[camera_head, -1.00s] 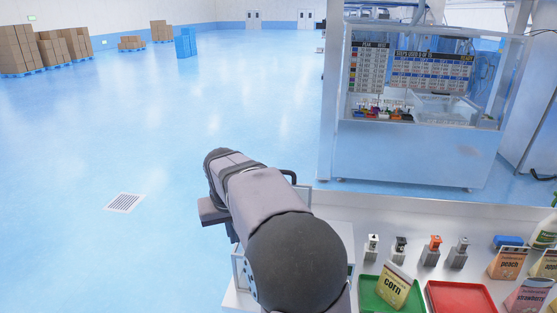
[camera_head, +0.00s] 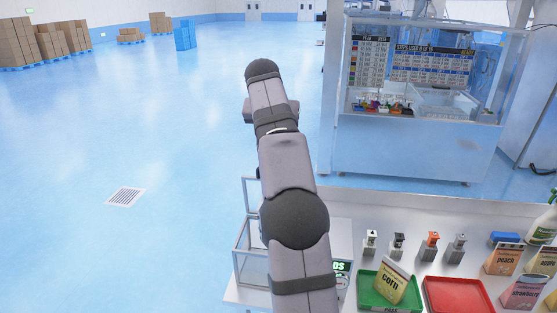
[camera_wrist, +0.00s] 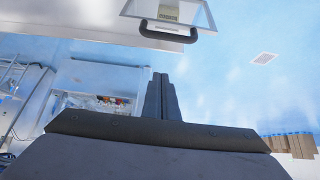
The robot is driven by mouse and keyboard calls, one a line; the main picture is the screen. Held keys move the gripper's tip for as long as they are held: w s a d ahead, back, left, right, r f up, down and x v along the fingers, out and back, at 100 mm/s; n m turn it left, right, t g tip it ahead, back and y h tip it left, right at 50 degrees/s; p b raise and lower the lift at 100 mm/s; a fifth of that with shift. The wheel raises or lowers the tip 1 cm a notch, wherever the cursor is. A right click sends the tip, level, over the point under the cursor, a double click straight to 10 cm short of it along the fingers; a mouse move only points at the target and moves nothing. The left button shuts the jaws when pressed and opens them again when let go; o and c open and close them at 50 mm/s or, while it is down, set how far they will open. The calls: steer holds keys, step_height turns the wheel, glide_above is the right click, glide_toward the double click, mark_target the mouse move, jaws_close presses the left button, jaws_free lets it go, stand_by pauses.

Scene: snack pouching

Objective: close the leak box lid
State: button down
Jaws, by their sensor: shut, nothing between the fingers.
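The leak box (camera_head: 250,245) is a clear box with pale edges on the left of the worktop, partly hidden behind my arm. Its lid (camera_head: 245,192) stands up from the box, and only its left edge shows in the head view. In the wrist view, the lid (camera_wrist: 200,14) shows at the top as a framed clear panel with a dark handle (camera_wrist: 168,38). My gripper (camera_wrist: 160,78) is shut and empty, with its fingers apart from the handle in that picture. My arm hides the gripper's fingers in the head view.
A glass-fronted machine (camera_head: 405,150) stands behind.

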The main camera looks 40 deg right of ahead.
steer(key=p+x, duration=0.4)
steer(key=x, duration=0.6)
steer(key=shift+s+a+f+b, duration=0.2)
steer(key=shift+s+a+f, duration=0.1)
steer(key=shift+s+a, duration=0.4)
steer(key=shift+s+a+f+b, duration=0.2)
steer(key=shift+s+a+f, duration=0.15)
steer(key=shift+s+a, duration=0.35)
steer(key=shift+a+f+b, duration=0.1)
steer(key=shift+f+b, duration=0.1)
steer(key=shift+b, duration=0.25)
